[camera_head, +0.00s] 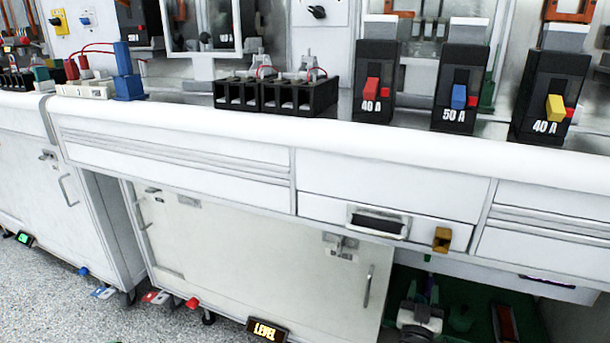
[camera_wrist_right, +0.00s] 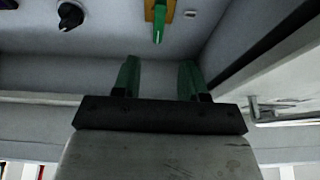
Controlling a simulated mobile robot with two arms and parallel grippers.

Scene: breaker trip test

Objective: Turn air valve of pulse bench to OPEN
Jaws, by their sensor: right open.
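In the right wrist view, a green lever handle (camera_wrist_right: 159,24) hangs from a yellow mount at the top edge; it looks like the air valve, but its markings do not show. My right gripper (camera_wrist_right: 158,78) is open and empty, its two green fingers apart. They point towards the wall below the lever, apart from it. In the head view my right gripper (camera_head: 422,288) seems to be the small grey and green shape in the opening under the bench. The valve cannot be made out there. My left gripper is not in view.
In the right wrist view a black knob (camera_wrist_right: 70,16) sits left of the lever, and a dark edge runs along the right. In the head view the white bench (camera_head: 240,133) carries breakers, with a drawer (camera_head: 380,222) and an ochre bracket (camera_head: 441,239) above the opening.

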